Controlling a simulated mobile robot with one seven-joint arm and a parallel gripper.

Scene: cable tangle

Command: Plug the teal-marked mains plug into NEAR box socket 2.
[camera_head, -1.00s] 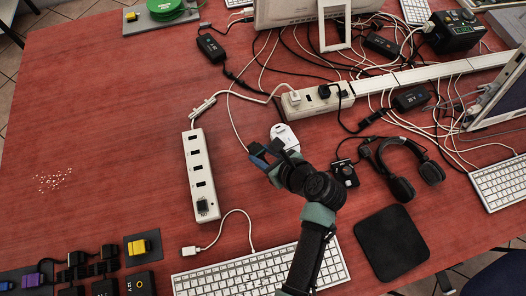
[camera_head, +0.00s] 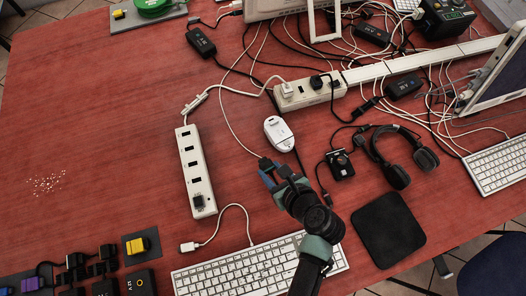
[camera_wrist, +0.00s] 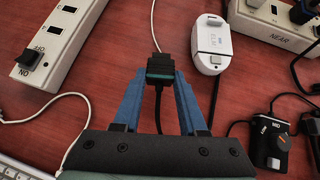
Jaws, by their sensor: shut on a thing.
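My gripper (camera_wrist: 160,92) is shut on a small black block with a teal band (camera_wrist: 160,71), which looks like the teal-marked plug. A white cable leaves its far end, and a dark cord shows between the fingers. In the head view my gripper (camera_head: 268,170) is over the red table, below a white device; the held block is small and dark there. The NEAR box (camera_wrist: 285,40) is at the upper right of the wrist view, apart from the gripper. In the head view this white box (camera_head: 308,97) carries a white plug and a black plug. Its socket numbers are not readable.
A white device (camera_wrist: 211,47) lies between my gripper and the NEAR box. A white strip with a switch (camera_head: 195,172) is left. A black box (camera_head: 340,165), headphones (camera_head: 397,172) and keyboard (camera_head: 255,270) are nearby. Tangled cables lie behind. The table's left is mostly clear.

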